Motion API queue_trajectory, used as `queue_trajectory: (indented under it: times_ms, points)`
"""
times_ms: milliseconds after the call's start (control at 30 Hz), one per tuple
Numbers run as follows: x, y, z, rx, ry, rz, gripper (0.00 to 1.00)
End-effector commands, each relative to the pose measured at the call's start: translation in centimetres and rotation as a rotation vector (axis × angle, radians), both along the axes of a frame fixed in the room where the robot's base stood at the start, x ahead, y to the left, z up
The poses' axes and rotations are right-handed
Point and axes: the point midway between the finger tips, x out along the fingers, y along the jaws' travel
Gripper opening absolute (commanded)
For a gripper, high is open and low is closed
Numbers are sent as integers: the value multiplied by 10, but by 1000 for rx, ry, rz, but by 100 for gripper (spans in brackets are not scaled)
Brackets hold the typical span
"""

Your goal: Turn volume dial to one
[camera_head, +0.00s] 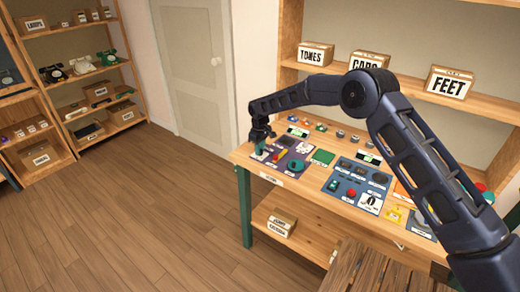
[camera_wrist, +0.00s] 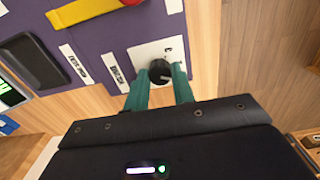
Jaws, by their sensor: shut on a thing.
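The volume dial (camera_wrist: 160,72) is a small black round knob on a white square plate (camera_wrist: 142,54). The plate is set on a purple panel (camera_wrist: 105,40) near the table's edge. A light mark shows on the dial's face, but its exact setting is too small to read. My gripper (camera_wrist: 161,80) has its green fingers on either side of the dial and is shut on it. In the head view my gripper (camera_head: 260,146) reaches down to the left end of the table, and it hides the dial there.
The purple panel also carries a yellow and red slider (camera_wrist: 90,10) and a black handset-like part (camera_wrist: 35,60). The wooden table (camera_head: 310,178) holds several other panels, including a blue one (camera_head: 350,188) with buttons. Labelled boxes (camera_head: 315,54) stand on the shelf behind.

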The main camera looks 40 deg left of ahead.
Motion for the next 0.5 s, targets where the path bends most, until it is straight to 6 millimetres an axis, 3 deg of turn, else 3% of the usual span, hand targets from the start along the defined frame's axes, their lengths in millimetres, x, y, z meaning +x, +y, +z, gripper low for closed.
queue_trajectory:
  times_ms: [500]
  points:
    - [0, 1, 1, 2, -1, -340, 2]
